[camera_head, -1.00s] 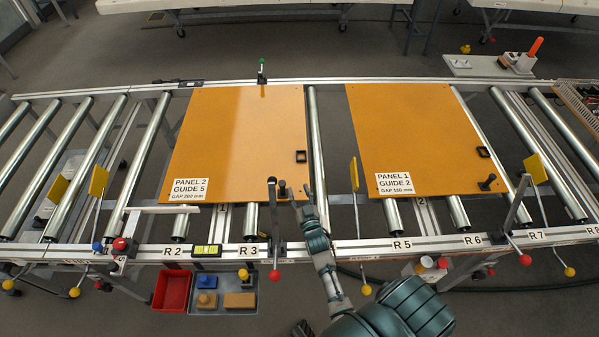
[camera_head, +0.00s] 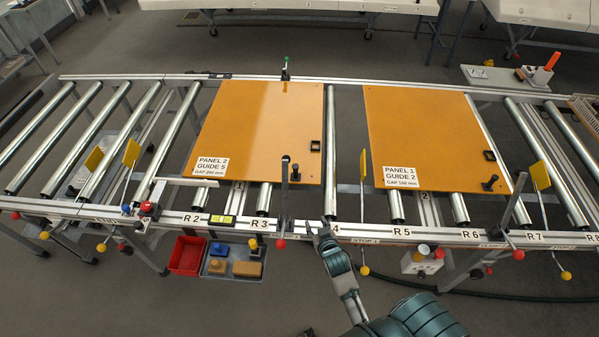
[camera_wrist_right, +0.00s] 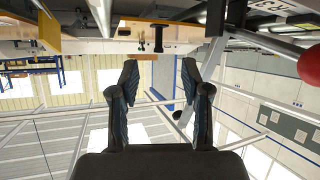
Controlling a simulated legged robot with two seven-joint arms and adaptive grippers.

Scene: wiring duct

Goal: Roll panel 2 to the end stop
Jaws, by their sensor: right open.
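Panel 2 (camera_head: 262,125) is an orange board lying flat on the rollers, labelled "PANEL 2 GUIDE 5". It has a black knob (camera_head: 295,172) near its front right corner and a dark square fitting at its right edge. I cannot tell for sure which part is the end stop; small "STOP 1" lettering (camera_head: 366,240) is on the front rail. My right gripper (camera_head: 318,228) is at the front rail, in front of panel 2's right corner and apart from it. In the right wrist view its two black fingers (camera_wrist_right: 157,85) are spread and empty. My left gripper is not in view.
Panel 1 (camera_head: 425,130) lies to the right, with a gap and roller between. A dark upright lever (camera_head: 284,190) with a red ball stands at panel 2's front edge. Yellow flags (camera_head: 362,165) rise along the front. Bare rollers (camera_head: 100,140) lie to the left. A red bin (camera_head: 188,255) sits below.

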